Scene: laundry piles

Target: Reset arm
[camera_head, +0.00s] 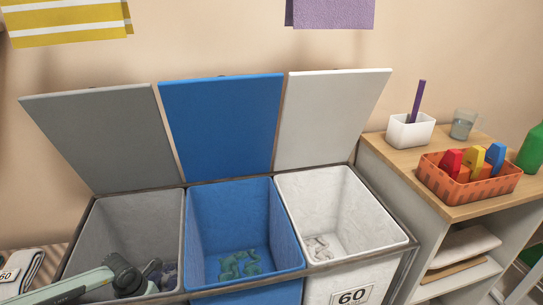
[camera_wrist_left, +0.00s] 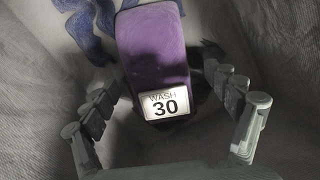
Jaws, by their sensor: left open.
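My left arm reaches into the grey bin (camera_head: 139,225) at the left of the head view, with its left gripper (camera_head: 150,277) low inside. In the left wrist view the fingers of my left gripper (camera_wrist_left: 170,85) are spread apart. A purple cloth item (camera_wrist_left: 152,50) with a white label reading "WASH 30" lies between and beyond the fingers, with a gap on both sides. Blue cloth (camera_wrist_left: 88,35) lies behind it at the upper left. In the head view my gripper partly hides dark bluish cloth (camera_head: 170,277) in this bin. My right gripper is not in view.
The blue bin (camera_head: 203,220) holds green cloth (camera_head: 240,264). The white bin (camera_head: 355,215) holds pale cloth (camera_head: 319,248). Their lids stand open behind. A shelf unit (camera_head: 400,160) at the right carries an orange basket (camera_head: 470,190), a white box and a glass. Folded cloth (camera_head: 18,273) lies far left.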

